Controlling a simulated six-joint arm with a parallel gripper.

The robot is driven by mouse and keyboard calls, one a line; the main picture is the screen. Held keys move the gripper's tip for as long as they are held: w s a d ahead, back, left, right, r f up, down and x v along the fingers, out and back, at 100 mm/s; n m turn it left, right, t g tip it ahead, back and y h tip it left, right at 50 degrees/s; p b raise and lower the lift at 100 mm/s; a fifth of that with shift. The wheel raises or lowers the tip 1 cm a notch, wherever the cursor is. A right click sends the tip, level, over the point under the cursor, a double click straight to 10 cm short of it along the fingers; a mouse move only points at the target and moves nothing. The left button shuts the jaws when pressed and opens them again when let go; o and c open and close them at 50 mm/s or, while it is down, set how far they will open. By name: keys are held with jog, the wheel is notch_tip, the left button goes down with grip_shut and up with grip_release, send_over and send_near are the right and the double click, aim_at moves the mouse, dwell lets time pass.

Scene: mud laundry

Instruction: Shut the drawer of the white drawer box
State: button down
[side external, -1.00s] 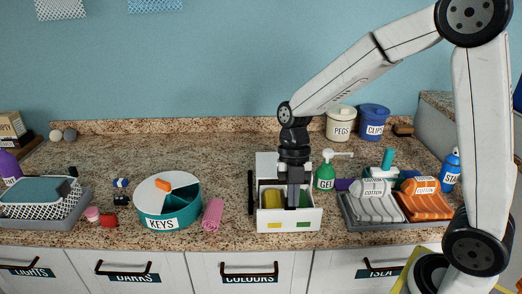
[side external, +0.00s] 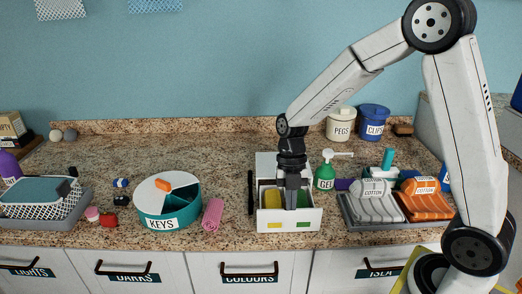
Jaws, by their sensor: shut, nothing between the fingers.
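The white drawer box (side external: 267,160) stands on the counter right of the middle. Its drawer (side external: 289,225) is pulled out toward the front, with an open top. Inside the drawer are a yellow thing (side external: 272,197) and a green thing (side external: 304,197). My gripper (side external: 290,203) points straight down over the drawer, between the yellow and green things. It is shut with nothing held. Its fingertips are low, at or inside the drawer; I cannot tell whether they touch a wall.
A green gel bottle (side external: 325,176) stands close right of the box. A grey tray (side external: 350,213) with folded cloths lies further right. A pink rolled cloth (side external: 213,214) and a teal KEYS tub (side external: 168,205) are to the left. A dark upright bar (side external: 250,192) is beside the box.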

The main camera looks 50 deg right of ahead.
jog(key=shift+w+d, duration=0.1)
send_over(284, 188)
dwell(0.7)
jog(key=shift+s, duration=0.2)
jog(key=shift+s+a, duration=1.45)
jog(key=shift+a, duration=0.2)
jog(key=v, duration=1)
